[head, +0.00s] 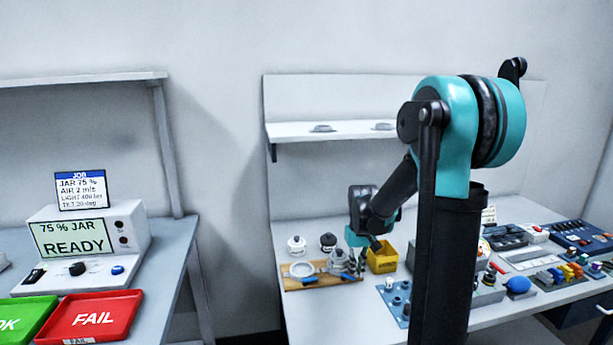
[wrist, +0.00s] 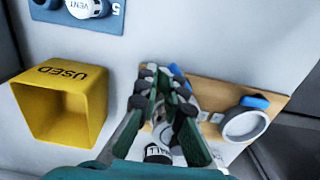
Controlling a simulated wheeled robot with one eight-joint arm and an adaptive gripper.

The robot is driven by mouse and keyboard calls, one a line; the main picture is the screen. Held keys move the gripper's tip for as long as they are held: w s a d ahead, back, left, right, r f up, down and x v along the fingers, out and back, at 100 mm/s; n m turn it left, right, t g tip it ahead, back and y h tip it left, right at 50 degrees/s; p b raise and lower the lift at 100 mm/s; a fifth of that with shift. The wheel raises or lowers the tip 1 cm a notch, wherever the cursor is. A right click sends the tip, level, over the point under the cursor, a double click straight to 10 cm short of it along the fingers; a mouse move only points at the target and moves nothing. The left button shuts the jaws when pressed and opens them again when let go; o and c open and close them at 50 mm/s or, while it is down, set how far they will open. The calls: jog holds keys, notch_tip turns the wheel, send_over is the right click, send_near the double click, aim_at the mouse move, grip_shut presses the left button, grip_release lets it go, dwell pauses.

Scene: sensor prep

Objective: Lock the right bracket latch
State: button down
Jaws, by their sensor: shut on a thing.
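The wooden board (head: 318,281) lies on the bench and also shows in the wrist view (wrist: 205,93). It carries a white ring bracket (wrist: 243,125) with a blue latch (wrist: 255,102) beside it. A second blue piece, the right bracket latch (wrist: 178,71), sits at my fingertips, nearer the yellow bin. My gripper (wrist: 165,82) is over the board and shut on this latch. The fingers hide most of the latch and the right bracket, so I cannot tell the latch's exact angle. A labelled black-and-white part (wrist: 157,153) shows partly between the fingers.
A yellow USED bin (wrist: 62,105) stands close beside the board. A blue plate with fittings (wrist: 75,14) lies beyond it. Two small jars, one white (head: 296,246) and one black (head: 328,242), stand behind the board. A shelf (head: 340,131) hangs above.

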jog(key=shift+s+a, duration=0.2)
jog(key=shift+s, duration=0.4)
jog(key=shift+s+a, duration=0.15)
jog(key=shift+s, duration=0.1)
dwell(0.3)
jog(key=shift+s+a, duration=0.25)
jog(key=shift+a, duration=0.05)
dwell(0.4)
notch_tip(320, 180, up, 6)
jog(key=shift+d, duration=0.35)
dwell(0.6)
dwell(0.3)
